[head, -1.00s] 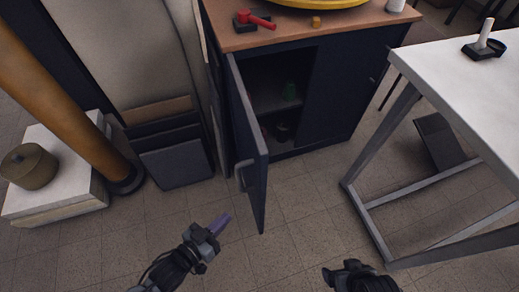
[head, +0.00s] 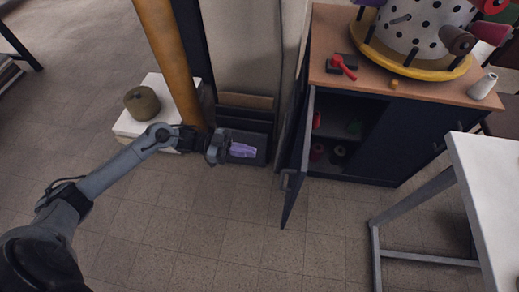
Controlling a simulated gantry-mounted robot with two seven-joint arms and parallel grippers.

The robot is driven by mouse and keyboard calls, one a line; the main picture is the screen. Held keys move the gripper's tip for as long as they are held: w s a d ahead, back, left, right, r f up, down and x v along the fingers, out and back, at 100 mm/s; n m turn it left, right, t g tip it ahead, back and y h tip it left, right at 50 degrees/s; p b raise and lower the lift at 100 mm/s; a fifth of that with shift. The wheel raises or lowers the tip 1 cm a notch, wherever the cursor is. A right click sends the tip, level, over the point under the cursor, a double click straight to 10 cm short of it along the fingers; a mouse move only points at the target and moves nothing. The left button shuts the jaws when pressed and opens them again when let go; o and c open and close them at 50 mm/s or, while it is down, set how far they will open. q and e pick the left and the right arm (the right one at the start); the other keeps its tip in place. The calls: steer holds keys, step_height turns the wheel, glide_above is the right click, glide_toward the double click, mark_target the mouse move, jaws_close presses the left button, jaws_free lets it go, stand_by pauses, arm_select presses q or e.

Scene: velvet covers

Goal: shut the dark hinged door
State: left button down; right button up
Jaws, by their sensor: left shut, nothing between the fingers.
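The dark hinged door (head: 297,170) of the navy cabinet (head: 402,135) stands open, swung out toward me from the cabinet's left side. Its grey handle (head: 287,180) is on the outer face near the free edge. The open compartment shows a few small red, green and dark items inside. My left gripper (head: 250,150), with purple fingertips, is shut and empty. In the picture it is left of the door and apart from it, in front of the leaning dark panels. My right gripper is not in view.
A yellow-orange post (head: 170,60) and a white block (head: 148,118) with a round olive pot (head: 141,102) are at left. Dark panels (head: 238,118) lean left of the cabinet. A white table (head: 490,190) stands at right. The floor in front of the door is clear.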

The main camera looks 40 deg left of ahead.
arm_select(q)
steer(key=b+x, duration=0.4)
steer(key=x, duration=0.9)
steer(key=shift+s, duration=0.15)
steer(key=shift+d, duration=0.15)
